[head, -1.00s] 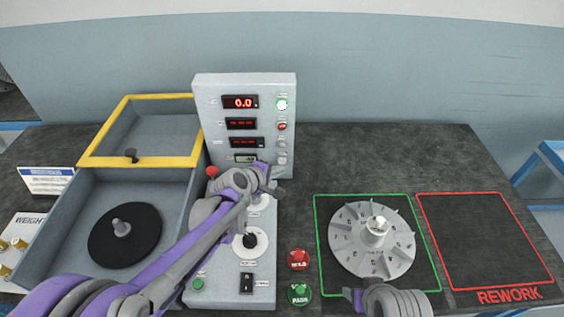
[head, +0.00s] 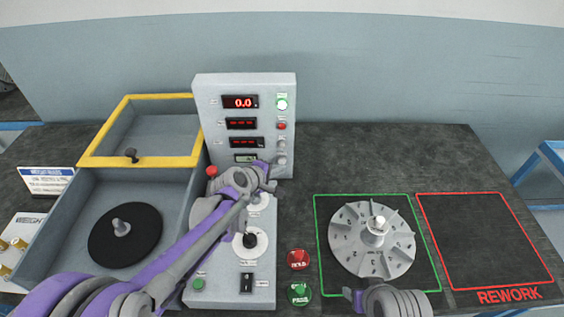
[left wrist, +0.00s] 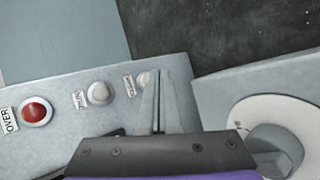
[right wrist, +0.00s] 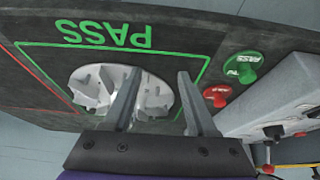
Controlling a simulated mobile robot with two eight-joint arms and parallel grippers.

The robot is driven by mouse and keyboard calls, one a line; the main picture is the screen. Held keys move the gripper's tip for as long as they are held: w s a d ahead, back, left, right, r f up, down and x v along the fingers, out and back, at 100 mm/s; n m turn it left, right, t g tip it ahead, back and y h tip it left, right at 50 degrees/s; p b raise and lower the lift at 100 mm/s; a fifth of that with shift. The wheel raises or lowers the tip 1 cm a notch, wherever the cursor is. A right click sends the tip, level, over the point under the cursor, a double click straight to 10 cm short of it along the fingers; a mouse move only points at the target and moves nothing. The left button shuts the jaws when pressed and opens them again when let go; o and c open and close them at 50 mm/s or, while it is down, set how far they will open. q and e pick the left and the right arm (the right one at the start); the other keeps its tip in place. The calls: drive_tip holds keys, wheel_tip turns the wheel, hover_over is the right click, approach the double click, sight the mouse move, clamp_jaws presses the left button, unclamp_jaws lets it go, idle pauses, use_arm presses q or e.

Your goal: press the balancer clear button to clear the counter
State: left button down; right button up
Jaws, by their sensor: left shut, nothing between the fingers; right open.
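The balancer panel (head: 212,125) stands upright at the back, with a column of lamps and buttons on its right side. The lowest pale button (head: 281,160) sits just above my left gripper (head: 272,184); its label is too small to read. In the left wrist view my left gripper (left wrist: 160,75) is shut and empty, its fingertips overlapping the edge of this pale button (left wrist: 144,78). I cannot tell if they touch it. A small counter display (head: 245,158) is lit; its digits are unclear. My right gripper (right wrist: 155,75) is open and empty.
A finned impeller (head: 372,240) lies in the green PASS square, beside the empty red REWORK square (head: 484,240). Red (head: 298,259) and green (head: 299,293) buttons stand left of it. A second pale button (left wrist: 100,93) and a red one (left wrist: 36,111) neighbour the lowest button.

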use_arm(q)
drive_tip(key=shift+w, duration=0.3)
drive_tip(key=shift+w, duration=0.35)
idle(0.5)
idle(0.4)
drive_tip(key=shift+s, duration=0.8)
use_arm(e)
drive_tip(key=shift+f, duration=0.1)
drive_tip(key=shift+f, duration=0.1)
use_arm(q)
drive_tip(key=s, duration=0.5)
idle(0.5)
